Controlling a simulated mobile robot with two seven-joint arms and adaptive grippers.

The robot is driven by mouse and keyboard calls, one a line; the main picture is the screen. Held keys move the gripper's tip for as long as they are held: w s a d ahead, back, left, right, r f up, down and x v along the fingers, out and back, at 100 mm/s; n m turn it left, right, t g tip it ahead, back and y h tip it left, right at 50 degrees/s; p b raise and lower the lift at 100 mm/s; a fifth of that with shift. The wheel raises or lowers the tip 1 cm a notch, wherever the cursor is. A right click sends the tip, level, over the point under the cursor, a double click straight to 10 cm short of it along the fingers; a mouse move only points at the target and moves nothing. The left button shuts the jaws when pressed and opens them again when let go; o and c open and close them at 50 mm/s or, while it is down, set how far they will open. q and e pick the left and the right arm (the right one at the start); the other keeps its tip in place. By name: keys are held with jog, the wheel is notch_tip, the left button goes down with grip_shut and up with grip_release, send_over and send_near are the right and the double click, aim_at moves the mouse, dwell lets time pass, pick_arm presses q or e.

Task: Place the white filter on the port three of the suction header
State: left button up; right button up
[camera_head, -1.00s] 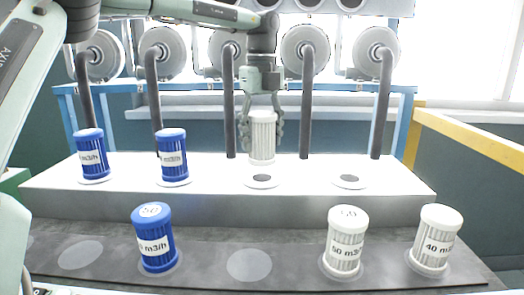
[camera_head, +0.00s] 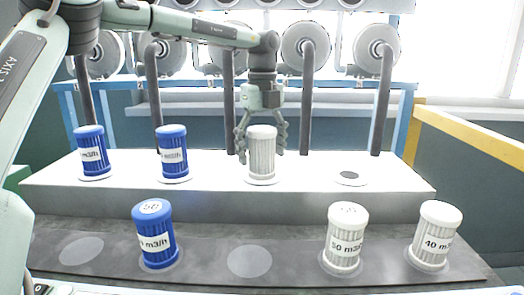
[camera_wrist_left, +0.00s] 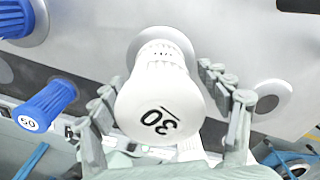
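The white filter (camera_head: 262,156) stands upright on the third port from the left of the suction header (camera_head: 222,194). It covers the port's hole, and its base looks level with the header's top. In the left wrist view its white cap (camera_wrist_left: 160,112) is marked 30. My left gripper (camera_head: 261,148) is above and around the filter's upper part, with a finger on each side. The fingers look spread, with a gap between the cap and the finger on the right in the wrist view (camera_wrist_left: 170,95). My right gripper is in neither view.
Two blue filters (camera_head: 91,153) (camera_head: 172,153) stand on the header's left ports; the rightmost port (camera_head: 349,176) is empty. On the lower dark shelf (camera_head: 205,265) stand a blue filter (camera_head: 155,234) and two white filters (camera_head: 344,238) (camera_head: 434,237). Vertical pipes (camera_head: 307,105) rise behind the header.

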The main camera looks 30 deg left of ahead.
aim_at(262, 128)
jog(key=shift+s+f, duration=0.1)
pick_arm(q)
jog(key=shift+r, duration=0.25)
notch_tip(262, 128, up, 3)
jog(key=shift+w+f, duration=0.1)
jog(key=shift+f, duration=0.1)
notch_tip(262, 128, up, 7)
jog(key=shift+r+p, duration=0.1)
jog(key=shift+p, duration=0.3)
jog(key=shift+r, duration=1)
pick_arm(e)
jog(key=shift+s+d+f, duration=0.1)
jog(key=shift+s+f, duration=0.25)
jog(key=shift+f, duration=0.35)
jog(key=shift+s+d+f, duration=0.15)
jog(key=shift+s+f, duration=0.25)
jog(key=shift+f, duration=0.35)
jog(key=shift+s+d+f, duration=0.1)
jog(key=shift+s+f, duration=0.25)
jog(key=shift+f, duration=0.35)
